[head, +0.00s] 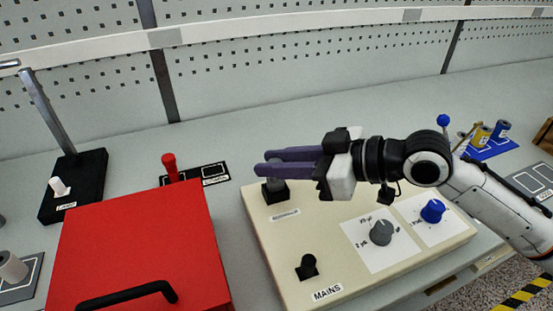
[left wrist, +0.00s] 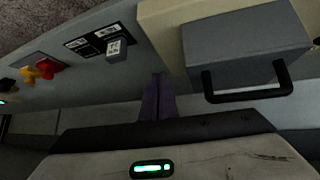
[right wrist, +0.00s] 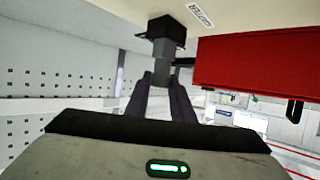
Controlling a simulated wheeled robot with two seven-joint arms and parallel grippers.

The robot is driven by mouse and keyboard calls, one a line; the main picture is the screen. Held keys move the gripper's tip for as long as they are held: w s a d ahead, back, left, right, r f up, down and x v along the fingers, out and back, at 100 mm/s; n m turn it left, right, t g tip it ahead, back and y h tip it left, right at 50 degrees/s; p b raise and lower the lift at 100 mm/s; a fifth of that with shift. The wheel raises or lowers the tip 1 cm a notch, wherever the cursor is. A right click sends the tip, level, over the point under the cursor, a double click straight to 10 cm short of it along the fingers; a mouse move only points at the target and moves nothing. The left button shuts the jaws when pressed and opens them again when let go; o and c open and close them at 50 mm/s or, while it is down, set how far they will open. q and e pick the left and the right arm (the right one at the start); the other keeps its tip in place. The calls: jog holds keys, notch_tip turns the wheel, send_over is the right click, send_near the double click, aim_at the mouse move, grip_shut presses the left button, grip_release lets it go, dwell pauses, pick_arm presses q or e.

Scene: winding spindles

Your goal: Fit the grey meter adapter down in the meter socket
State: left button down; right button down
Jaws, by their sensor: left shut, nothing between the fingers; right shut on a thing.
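The meter socket (head: 275,192) is a black block at the back left of the beige panel (head: 262,228); it also shows in the right wrist view (right wrist: 165,29). My right gripper (head: 266,162) is shut on the grey meter adapter (head: 275,183), above the socket. In the right wrist view the adapter (right wrist: 162,58) is a short grey post lined up with the socket, its end meeting or nearly meeting the block. I cannot tell how deep it sits. My left gripper (left wrist: 157,80) is shut and empty in the left wrist view, and out of the head view.
The panel carries a grey knob (head: 381,232), a blue knob (head: 432,211) and a black MAINS switch (head: 307,266). A red box (head: 140,245) with a black handle stands left. A grey box (left wrist: 240,45) with a handle is near my left gripper. Blue and yellow spools stand at right.

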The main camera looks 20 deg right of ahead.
pick_arm(q)
jog(key=shift+f+b, duration=0.3)
jog(key=shift+f, duration=0.1)
pick_arm(e)
jog(key=shift+f, duration=0.8)
jog(key=c, duration=1.4)
grip_release()
jog(key=shift+c, duration=0.2)
pick_arm(q)
jog(key=shift+f+b, duration=0.45)
jog(key=shift+b, duration=0.05)
pick_arm(e)
jog(key=v, duration=0.5)
jog(key=shift+s+d, duration=0.25)
jog(key=shift+s, duration=0.05)
pick_arm(q)
jog(key=shift+w+d+r, duration=0.1)
jog(key=shift+w+r, duration=0.05)
pick_arm(e)
jog(key=shift+s+d+r, duration=0.2)
jog(key=shift+s+d, duration=0.15)
jog(key=shift+d, duration=0.15)
pick_arm(q)
jog(key=shift+d, duration=0.1)
pick_arm(e)
jog(key=v, duration=0.3)
jog(key=shift+s+r, duration=0.15)
jog(key=shift+r, duration=0.15)
